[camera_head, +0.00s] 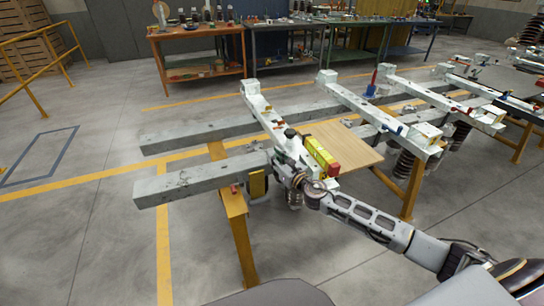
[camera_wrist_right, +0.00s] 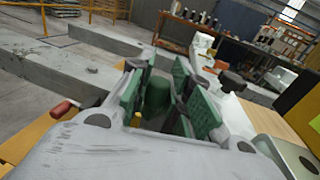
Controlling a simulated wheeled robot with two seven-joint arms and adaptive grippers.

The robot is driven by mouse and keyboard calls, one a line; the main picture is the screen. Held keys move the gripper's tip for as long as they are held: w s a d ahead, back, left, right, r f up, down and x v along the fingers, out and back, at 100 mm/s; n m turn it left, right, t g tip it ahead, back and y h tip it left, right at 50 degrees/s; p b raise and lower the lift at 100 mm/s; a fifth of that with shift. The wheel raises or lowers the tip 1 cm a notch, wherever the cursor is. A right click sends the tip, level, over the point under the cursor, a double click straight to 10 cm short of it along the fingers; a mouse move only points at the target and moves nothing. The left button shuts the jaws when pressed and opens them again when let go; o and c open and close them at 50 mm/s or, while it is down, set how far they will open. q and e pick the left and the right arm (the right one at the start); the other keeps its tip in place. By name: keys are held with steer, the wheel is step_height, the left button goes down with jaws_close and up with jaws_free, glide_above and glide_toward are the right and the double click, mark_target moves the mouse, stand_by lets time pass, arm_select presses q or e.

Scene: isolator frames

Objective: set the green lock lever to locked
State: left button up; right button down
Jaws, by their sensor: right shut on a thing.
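In the right wrist view, the green lock lever (camera_wrist_right: 157,92) shows as a rounded green piece between my two green-padded fingers. My right gripper (camera_wrist_right: 165,95) is shut on it. In the head view, my right gripper (camera_head: 274,160) is at the near end of the white crossbar, where it meets the front grey beam. The lever cannot be made out there, as the gripper covers that spot. The lever's base and its exact angle are hidden. My left gripper is in neither view.
A yellow box (camera_head: 320,154) with a red end sits close beside the gripper on the white crossbar (camera_head: 265,112). A black knob (camera_wrist_right: 232,80) stands just right of the fingers. A red handle (camera_wrist_right: 62,110) is at the left. A wooden board (camera_head: 345,146) lies behind.

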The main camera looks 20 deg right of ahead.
steer(key=shift+d+r, duration=0.1)
steer(key=shift+d, duration=0.25)
steer(key=shift+w+d, duration=0.1)
steer(key=c, duration=1.3)
jaws_free()
steer(key=v, duration=1.2)
